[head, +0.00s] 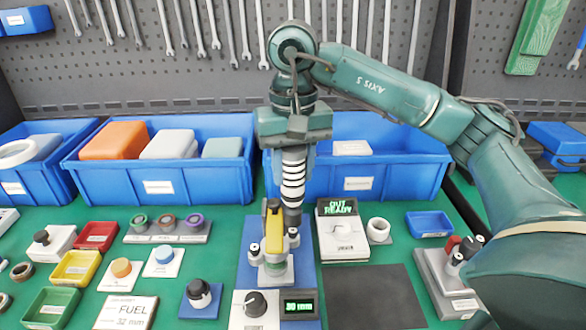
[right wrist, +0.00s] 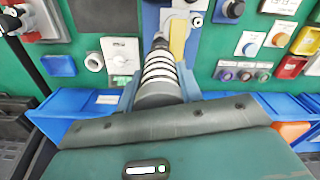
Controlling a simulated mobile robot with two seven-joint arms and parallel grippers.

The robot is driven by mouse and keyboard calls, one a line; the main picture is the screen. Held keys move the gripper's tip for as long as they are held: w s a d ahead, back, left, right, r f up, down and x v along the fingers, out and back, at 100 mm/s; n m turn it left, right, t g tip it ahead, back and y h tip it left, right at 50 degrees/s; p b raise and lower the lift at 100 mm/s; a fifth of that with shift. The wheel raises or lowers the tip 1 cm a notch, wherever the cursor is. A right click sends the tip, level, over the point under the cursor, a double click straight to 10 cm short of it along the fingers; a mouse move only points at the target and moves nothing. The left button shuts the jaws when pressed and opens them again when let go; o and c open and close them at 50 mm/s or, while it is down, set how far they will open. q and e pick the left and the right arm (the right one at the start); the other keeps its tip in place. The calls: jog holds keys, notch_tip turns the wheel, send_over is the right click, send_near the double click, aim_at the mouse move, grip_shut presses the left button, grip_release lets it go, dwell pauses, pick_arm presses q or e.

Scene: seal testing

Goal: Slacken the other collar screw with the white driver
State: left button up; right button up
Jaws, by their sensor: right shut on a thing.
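My right gripper (head: 290,150) is shut on a driver with a black-and-white banded handle (head: 293,180). The driver points down, and its bands also fill the middle of the right wrist view (right wrist: 161,72). Its dark lower end is over the right side of a fixture on a blue plate (head: 247,270). The fixture has a yellow upright part (head: 273,232), a left collar screw (head: 254,251) and a right collar screw (head: 293,238). The driver's end appears just above the right screw; I cannot tell whether they touch. My left gripper is out of view.
A display reading 30 mm (head: 299,305) and a black knob (head: 255,304) stand in front. A white unit reading OUT READY (head: 342,247) is to the right, beside a dark mat (head: 375,298). Blue bins (head: 160,188) line the back.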

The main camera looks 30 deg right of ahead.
aim_at(293, 147)
jog(key=shift+r+p, duration=1.1)
jog(key=shift+r, duration=0.85)
